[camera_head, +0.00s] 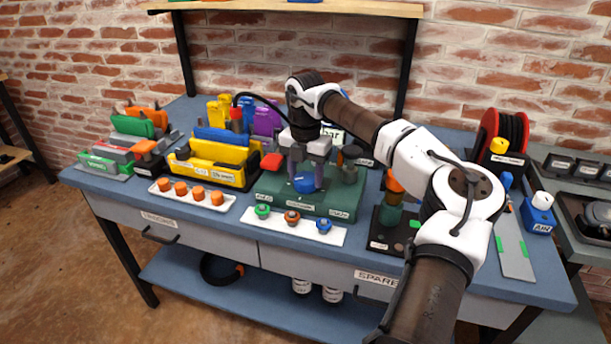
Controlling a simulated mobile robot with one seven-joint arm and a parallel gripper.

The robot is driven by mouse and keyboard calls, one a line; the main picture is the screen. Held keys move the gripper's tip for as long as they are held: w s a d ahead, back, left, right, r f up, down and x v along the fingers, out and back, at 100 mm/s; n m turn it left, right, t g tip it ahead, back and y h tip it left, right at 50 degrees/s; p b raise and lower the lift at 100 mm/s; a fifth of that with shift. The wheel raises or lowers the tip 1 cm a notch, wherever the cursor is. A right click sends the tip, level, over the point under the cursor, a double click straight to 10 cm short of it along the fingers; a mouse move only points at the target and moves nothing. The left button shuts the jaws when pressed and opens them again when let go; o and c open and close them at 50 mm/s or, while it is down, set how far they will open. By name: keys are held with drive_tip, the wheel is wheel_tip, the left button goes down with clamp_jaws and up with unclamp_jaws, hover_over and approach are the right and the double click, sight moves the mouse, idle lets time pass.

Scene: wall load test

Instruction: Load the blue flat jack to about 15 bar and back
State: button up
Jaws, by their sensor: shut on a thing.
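My gripper (305,178) points down over the green block (270,187) near the middle of the bench. Its fingers are shut on a round blue knob (304,184) at the block's top. I cannot tell whether the knob is seated on the block or just above it. A blue flat piece (222,136) stands upright in the yellow holder (236,176) to the left; I cannot tell if it is the flat jack. No pressure reading is legible, and the gripper and wrist hide what lies behind them.
A white strip (328,236) with green, orange and blue knobs lies in front of the block. A white tray (222,202) with several orange knobs is to its left. A cable reel (498,132) stands at right. Tools crowd the back; the front edge strip is clear.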

sight(305, 177)
drive_tip(key=m+b, duration=0.1)
drive_tip(key=m, duration=0.5)
drive_tip(key=shift+r, duration=0.1)
drive_tip(key=shift+m+b, duration=0.3)
drive_tip(key=shift+m, duration=0.1)
drive_tip(key=o, duration=1)
wheel_tip(305, 177, up, 14)
drive_tip(key=shift+f, duration=0.15)
idle(0.7)
